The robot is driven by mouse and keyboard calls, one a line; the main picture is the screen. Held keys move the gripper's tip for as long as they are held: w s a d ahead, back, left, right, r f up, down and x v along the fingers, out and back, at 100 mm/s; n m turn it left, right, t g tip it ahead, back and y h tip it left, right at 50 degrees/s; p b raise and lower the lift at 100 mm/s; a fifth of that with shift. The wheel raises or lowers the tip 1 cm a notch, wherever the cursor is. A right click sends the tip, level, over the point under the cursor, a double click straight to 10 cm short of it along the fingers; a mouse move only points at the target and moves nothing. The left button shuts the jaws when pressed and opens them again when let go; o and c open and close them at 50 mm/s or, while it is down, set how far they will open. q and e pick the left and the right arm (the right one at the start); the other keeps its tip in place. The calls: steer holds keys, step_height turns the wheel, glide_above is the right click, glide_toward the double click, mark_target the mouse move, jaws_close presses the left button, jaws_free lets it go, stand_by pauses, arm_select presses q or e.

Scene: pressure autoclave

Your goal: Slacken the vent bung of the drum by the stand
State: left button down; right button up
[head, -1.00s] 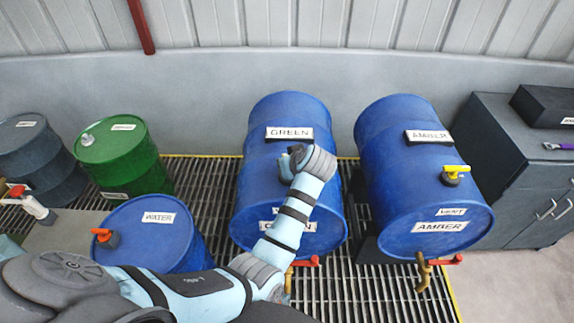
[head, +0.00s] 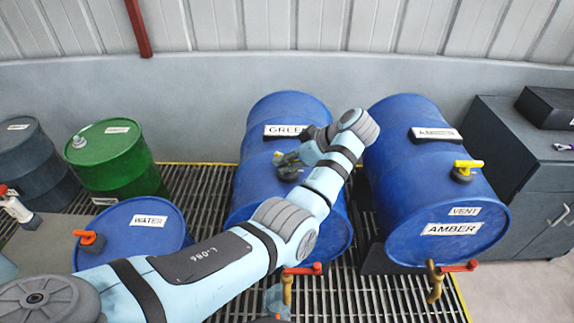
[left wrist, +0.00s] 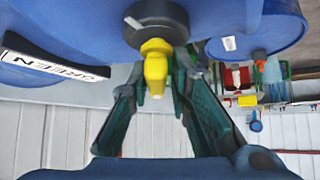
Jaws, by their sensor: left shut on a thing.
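The blue drum labelled GREEN (head: 285,110) lies on its side on a dark cradle; its label also shows in the left wrist view (left wrist: 50,66). Its vent bung has a dark round base and a yellow handle (left wrist: 155,60) in the left wrist view. My left gripper (left wrist: 156,82) is shut on that yellow handle, one finger on each side. In the head view, my left gripper (head: 284,159) sits on top of the GREEN drum and mostly hides the bung. My right gripper is not in view.
The AMBER drum (head: 410,160) lies close on the right, with a yellow-handled bung (head: 464,171). The WATER drum (head: 140,245) with its orange-handled bung (head: 90,238) stands front left. A green drum (head: 115,165) stands behind it. A dark cabinet (head: 520,170) stands right.

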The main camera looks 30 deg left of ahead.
arm_select(q)
steer(key=shift+w+r, duration=0.1)
stand_by(0.3)
steer(key=c, duration=1.7)
jaws_free()
steer(key=shift+o, duration=0.6)
steer(key=shift+w+d, duration=0.1)
steer(key=v, duration=1.2)
steer(key=shift+w, duration=0.1)
